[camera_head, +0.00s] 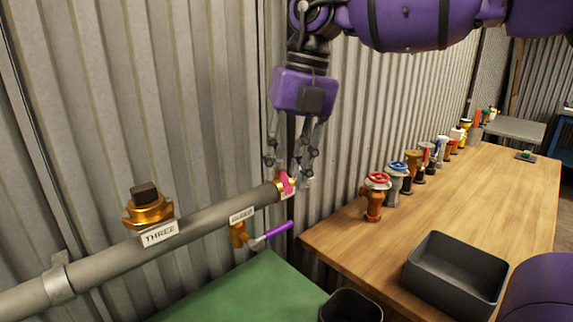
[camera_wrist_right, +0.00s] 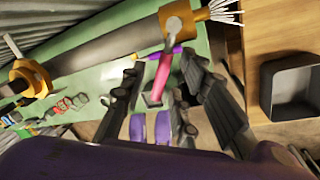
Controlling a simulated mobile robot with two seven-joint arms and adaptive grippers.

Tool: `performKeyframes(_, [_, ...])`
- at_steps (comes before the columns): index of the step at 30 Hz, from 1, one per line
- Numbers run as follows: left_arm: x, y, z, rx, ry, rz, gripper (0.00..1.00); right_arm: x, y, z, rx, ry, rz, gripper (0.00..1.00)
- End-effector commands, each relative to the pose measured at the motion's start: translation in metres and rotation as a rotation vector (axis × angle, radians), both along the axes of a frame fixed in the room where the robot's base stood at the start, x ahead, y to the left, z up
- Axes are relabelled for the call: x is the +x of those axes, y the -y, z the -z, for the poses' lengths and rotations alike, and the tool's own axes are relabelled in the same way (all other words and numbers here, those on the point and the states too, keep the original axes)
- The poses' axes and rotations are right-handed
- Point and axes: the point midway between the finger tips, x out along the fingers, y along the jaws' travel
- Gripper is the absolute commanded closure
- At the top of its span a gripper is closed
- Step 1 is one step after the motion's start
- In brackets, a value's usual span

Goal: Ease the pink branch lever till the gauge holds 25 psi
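The pink lever (camera_head: 286,183) sits on the brass fitting (camera_head: 278,188) at the right end of the grey pipe (camera_head: 215,215). My right gripper (camera_head: 289,171) points down over it, with its fingers spread to either side. In the right wrist view the pink lever (camera_wrist_right: 162,70) stands between the open fingers (camera_wrist_right: 163,64), with gaps showing on both sides. Whether a finger touches it I cannot tell. No gauge face is readable in either view. My left gripper is not in view.
A purple lever (camera_head: 273,234) on a small brass valve hangs below the pipe. A brass cap (camera_head: 147,208) stands above the "THREE" label. A wooden bench (camera_head: 330,238) holds several valves and a dark tray (camera_head: 455,270). Thin white streaks (camera_wrist_right: 226,12) leave the fitting's end.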

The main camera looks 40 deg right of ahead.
Motion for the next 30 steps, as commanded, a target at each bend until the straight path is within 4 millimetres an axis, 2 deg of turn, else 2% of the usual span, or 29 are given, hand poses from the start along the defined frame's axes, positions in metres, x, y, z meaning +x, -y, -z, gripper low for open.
performKeyframes(6, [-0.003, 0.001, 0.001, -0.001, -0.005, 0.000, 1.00, 0.000, 0.001, 0.000, -0.001, -0.002, 0.001, 0.71])
performKeyframes(10, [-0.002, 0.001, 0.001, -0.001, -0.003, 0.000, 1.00, -0.001, 0.002, -0.010, -0.002, 0.000, 0.001, 0.71])
performKeyframes(24, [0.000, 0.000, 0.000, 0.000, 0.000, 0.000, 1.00, -0.009, 0.018, -0.099, -0.001, 0.000, 0.001, 0.71])
performKeyframes(30, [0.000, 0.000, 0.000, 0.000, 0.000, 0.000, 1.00, -0.011, 0.021, -0.115, -0.002, -0.001, 0.001, 0.71])
